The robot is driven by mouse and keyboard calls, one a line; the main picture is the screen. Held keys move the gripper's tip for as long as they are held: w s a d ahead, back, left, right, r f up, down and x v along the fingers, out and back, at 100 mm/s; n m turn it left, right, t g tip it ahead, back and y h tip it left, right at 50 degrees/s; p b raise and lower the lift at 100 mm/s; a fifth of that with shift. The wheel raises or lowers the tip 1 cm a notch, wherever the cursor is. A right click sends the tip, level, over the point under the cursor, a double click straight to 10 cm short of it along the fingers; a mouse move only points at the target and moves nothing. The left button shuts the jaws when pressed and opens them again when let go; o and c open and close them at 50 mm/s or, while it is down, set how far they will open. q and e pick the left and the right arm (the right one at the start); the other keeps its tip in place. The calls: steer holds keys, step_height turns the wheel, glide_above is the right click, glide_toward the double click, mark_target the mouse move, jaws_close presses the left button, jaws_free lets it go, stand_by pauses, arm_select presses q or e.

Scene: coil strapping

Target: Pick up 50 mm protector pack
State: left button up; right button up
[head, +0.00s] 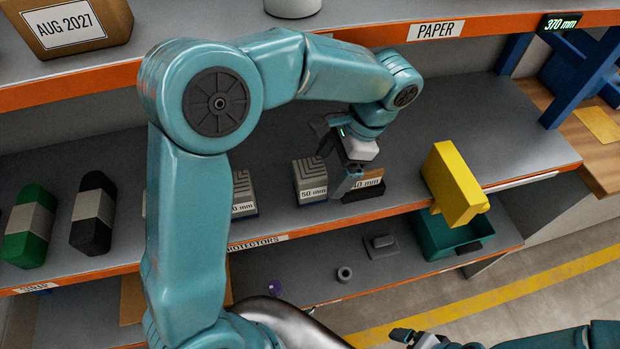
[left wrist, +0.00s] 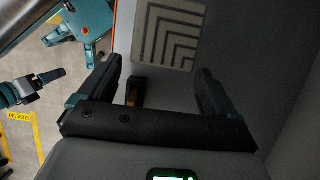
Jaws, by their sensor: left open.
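The 50 mm protector pack (head: 310,181) is a grey block with a chevron-patterned top and a white "50 mm" label. It stands upright on the middle shelf (head: 420,150). My left gripper (head: 335,160) is open and empty, just to the right of the pack and close to it. In the left wrist view, a chevron-patterned block (left wrist: 168,35) lies beyond the fingertips of my left gripper (left wrist: 160,75), not between them. My right gripper (head: 412,338) is low at the bottom edge, away from the shelf; its jaw opening is unclear.
A low "40 mm" item (head: 366,184) is right of the pack, partly behind my gripper. Another grey pack (head: 243,190) stands left, partly hidden by my arm. The upper shelf (head: 490,22) overhangs behind.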

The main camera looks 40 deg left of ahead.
mark_target(316, 168)
arm_select(q)
steer(key=shift+s+a, duration=0.2)
steer(key=shift+s, duration=0.15)
steer(key=shift+s+a, duration=0.95)
steer(key=shift+s, duration=0.3)
steer(key=shift+x, duration=1.2)
steer(key=shift+w+d+f, duration=0.1)
steer(key=shift+w+f, duration=0.15)
steer(key=shift+f, duration=0.05)
steer(key=shift+s, duration=0.1)
steer(key=shift+s, duration=0.1)
steer(key=c, duration=1.2)
